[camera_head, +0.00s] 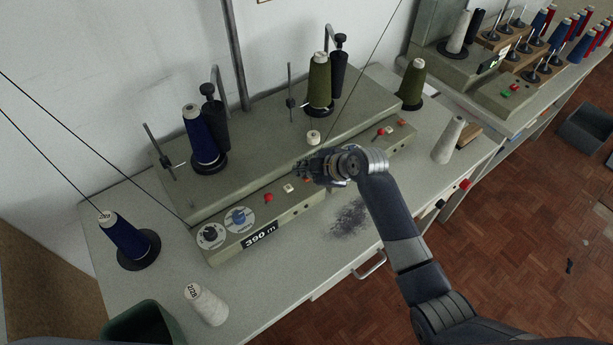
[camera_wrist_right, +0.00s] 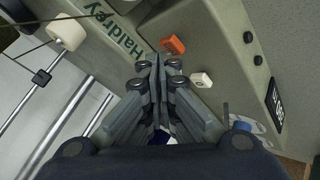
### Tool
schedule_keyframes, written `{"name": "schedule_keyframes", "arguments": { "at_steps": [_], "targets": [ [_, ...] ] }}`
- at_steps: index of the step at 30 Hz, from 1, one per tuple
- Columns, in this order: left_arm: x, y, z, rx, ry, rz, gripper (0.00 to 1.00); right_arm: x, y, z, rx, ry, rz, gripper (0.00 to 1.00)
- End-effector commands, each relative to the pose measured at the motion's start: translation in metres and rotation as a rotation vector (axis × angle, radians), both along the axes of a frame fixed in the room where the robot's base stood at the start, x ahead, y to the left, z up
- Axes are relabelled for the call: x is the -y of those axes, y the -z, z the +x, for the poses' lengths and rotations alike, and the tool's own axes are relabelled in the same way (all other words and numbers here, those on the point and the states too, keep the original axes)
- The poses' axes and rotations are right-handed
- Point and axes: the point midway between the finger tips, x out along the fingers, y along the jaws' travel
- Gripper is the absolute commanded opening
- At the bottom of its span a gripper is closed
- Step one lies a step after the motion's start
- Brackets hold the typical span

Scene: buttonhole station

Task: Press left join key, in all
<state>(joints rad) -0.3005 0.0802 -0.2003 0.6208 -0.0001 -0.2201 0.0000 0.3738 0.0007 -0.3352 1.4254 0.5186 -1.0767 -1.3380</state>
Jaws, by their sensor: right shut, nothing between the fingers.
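My right gripper (camera_head: 308,166) is over the near panel of the grey winding machine, fingers pointing left. It also shows in the right wrist view (camera_wrist_right: 160,62), fingertips together and empty. Beside the fingertips is an orange key (camera_wrist_right: 174,45), with a cream key (camera_wrist_right: 202,80) a little further right. In the head view the orange key (camera_head: 308,180) sits just below the gripper, the cream key (camera_head: 288,188) and a red button (camera_head: 268,198) further left. I cannot tell which is the left join key, or whether the fingertips touch anything. My left gripper is not in view.
Blue (camera_head: 203,135) and olive (camera_head: 318,82) thread cones stand on the machine, with posts and taut threads nearby. Loose cones and a dark green bin (camera_head: 145,322) stand around the table.

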Motion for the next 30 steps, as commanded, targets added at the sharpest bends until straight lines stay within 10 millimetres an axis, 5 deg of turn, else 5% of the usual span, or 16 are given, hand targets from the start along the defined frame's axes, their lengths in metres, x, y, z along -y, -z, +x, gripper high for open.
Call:
{"name": "schedule_keyframes", "arguments": {
  "at_steps": [30],
  "targets": [
    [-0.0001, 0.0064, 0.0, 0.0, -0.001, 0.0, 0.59, 0.0001, 0.0091, 0.0002, 0.001, 0.001, 0.0, 0.0]
  ]
}}
